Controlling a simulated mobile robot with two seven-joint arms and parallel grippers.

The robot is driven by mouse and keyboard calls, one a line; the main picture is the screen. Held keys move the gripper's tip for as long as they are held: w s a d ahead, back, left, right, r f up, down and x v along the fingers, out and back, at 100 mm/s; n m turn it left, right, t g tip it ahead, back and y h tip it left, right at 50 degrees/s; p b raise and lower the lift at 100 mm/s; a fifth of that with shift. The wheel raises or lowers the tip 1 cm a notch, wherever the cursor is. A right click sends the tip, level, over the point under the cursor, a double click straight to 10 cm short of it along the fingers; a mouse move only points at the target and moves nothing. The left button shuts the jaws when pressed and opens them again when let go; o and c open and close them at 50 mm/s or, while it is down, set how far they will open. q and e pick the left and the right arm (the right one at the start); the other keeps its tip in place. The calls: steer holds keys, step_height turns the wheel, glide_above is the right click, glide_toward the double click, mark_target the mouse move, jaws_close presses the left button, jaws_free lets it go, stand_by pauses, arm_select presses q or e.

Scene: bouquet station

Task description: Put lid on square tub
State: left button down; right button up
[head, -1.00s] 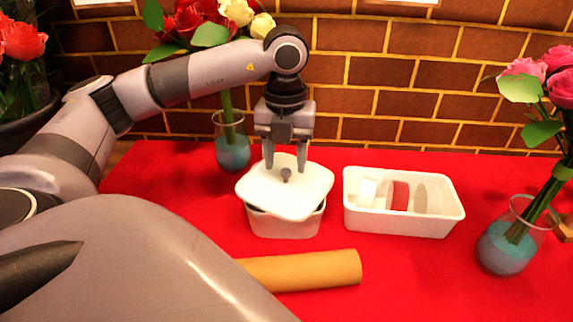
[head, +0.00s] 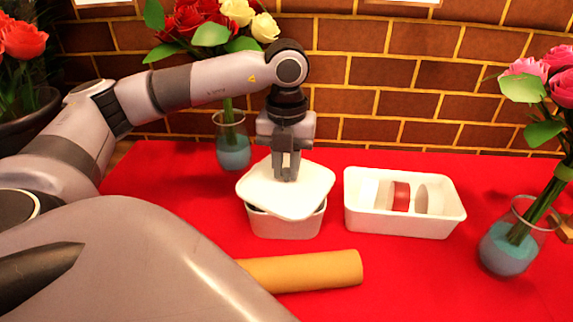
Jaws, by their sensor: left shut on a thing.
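The white square tub (head: 284,226) stands on the red tabletop near the middle of the head view. The white lid (head: 308,201) lies over the tub's top, turned relative to it, with its corners sticking out past the rim. Whether it touches the rim all round cannot be told. My left gripper (head: 287,176) points straight down over the lid and is shut on the lid's small knob, which the fingers now hide. My right gripper does not show.
A white tray (head: 400,226) with ribbon rolls stands right of the tub. A tan paper roll (head: 310,270) lies in front. A flower vase (head: 232,145) stands behind left, another vase (head: 508,248) at right. Red cloth is free between them.

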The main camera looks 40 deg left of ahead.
mark_target(286, 170)
arm_select(q)
step_height(286, 170, up, 9)
steer(key=shift+f+p, duration=0.1)
steer(key=shift+p, duration=0.55)
steer(key=m+p, duration=0.3)
steer(key=shift+w+p, duration=0.1)
steer(key=shift+p, duration=0.3)
steer(key=m+p, duration=0.1)
steer(key=f+m, duration=0.1)
steer(key=shift+f+m+p, duration=0.3)
steer(key=shift+m+p, duration=0.1)
steer(key=shift+f, duration=0.35)
step_height(286, 170, down, 2)
steer(key=shift+f+b, duration=0.2)
steer(key=shift+b, duration=0.9)
steer(key=shift+f+b, duration=0.7)
steer(key=shift+f, duration=0.15)
steer(key=shift+f+b, duration=0.5)
steer(key=shift+f, duration=0.55)
steer(key=shift+f+b, duration=0.15)
steer(key=shift+b, duration=0.15)
